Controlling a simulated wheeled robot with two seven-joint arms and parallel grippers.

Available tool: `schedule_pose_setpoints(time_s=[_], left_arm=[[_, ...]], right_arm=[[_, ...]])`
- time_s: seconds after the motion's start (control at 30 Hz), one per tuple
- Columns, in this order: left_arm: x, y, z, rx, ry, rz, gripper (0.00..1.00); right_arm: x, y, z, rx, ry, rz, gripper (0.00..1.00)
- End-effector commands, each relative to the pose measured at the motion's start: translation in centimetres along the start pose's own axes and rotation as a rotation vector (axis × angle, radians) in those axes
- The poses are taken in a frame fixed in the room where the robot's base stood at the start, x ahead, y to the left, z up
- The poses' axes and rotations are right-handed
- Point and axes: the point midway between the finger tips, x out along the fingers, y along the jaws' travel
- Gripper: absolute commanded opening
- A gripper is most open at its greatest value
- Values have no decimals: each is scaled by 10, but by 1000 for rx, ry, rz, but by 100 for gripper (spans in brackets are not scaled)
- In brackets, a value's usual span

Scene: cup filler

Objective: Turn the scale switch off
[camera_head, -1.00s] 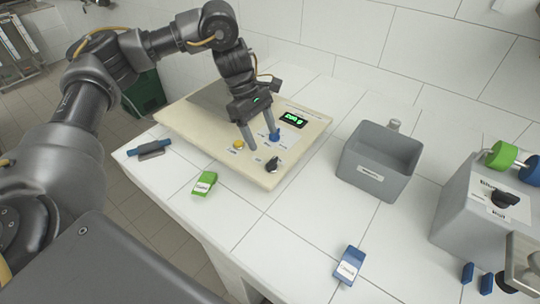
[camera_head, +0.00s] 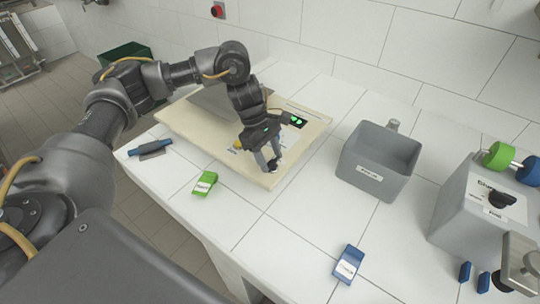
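The scale (camera_head: 182,122) is a cream slab with a grey plate, lying on the white tiled counter. Its green display (camera_head: 297,121) is lit and partly covered by my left gripper. The black scale switch (camera_head: 273,167) is at the slab's front right corner. My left gripper (camera_head: 269,162) points down over this corner, with one finger on each side of the switch. The fingers stand apart, but whether they press on the switch is too small to tell. The gripper mostly hides the switch and covers the blue button. My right gripper is not in view.
A grey bin (camera_head: 378,165) stands right of the scale. A green packet (camera_head: 204,183) and a blue packet (camera_head: 347,263) lie on the counter in front. A dark blue object (camera_head: 149,149) lies at the left edge. A grey dispenser (camera_head: 465,205) stands at the far right.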

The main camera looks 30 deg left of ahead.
Motion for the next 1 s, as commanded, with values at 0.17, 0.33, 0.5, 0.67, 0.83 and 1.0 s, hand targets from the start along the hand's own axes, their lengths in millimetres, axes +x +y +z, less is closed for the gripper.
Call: schedule_pose_setpoints(time_s=[0.17,0.33,0.5,0.67,0.83,1.0], left_arm=[[0,0,0,0,0,0,25],[0,0,0,-4,0,2,21],[0,0,-1,-38,-1,17,21],[1,-1,-1,-116,-1,51,21],[2,-2,-1,-243,-1,103,21],[1,-2,0,-391,-3,166,21]], right_arm=[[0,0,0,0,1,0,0],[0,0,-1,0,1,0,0],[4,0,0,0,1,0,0],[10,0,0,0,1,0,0],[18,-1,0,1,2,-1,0],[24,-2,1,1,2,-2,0]])
